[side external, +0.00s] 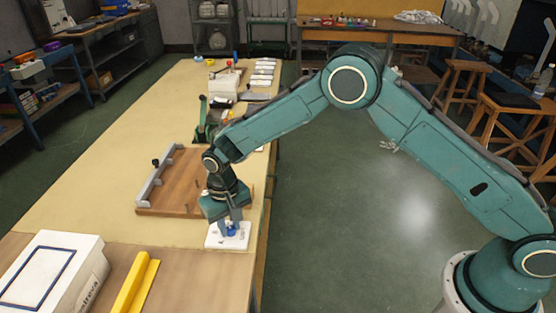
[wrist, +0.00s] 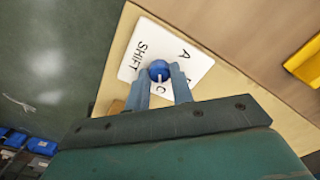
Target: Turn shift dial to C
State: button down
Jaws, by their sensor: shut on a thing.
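The shift dial is a blue round knob (wrist: 159,69) with a white pointer line, on a white plate (wrist: 200,62) printed SHIFT. The letter A is at the upper right of the plate and C is just below the knob in the wrist view. The pointer line runs down toward the C. Another letter is mostly hidden by the right finger. My gripper (wrist: 160,74) is shut on the knob, one finger on each side. In the side view my gripper (side external: 231,226) points down over the plate (side external: 214,240) near the table's right edge.
A wooden board (side external: 180,180) with a grey rail (side external: 155,184) lies just behind the plate. A white box (side external: 50,270) and a yellow angled piece (side external: 134,284) lie at the front left. Open tabletop (side external: 90,175) stretches to the left.

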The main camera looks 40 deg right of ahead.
aim_at(230, 227)
jog(key=c, duration=1.2)
grip_release()
jog(key=shift+r, duration=0.1)
notch_tip(230, 227, up, 14)
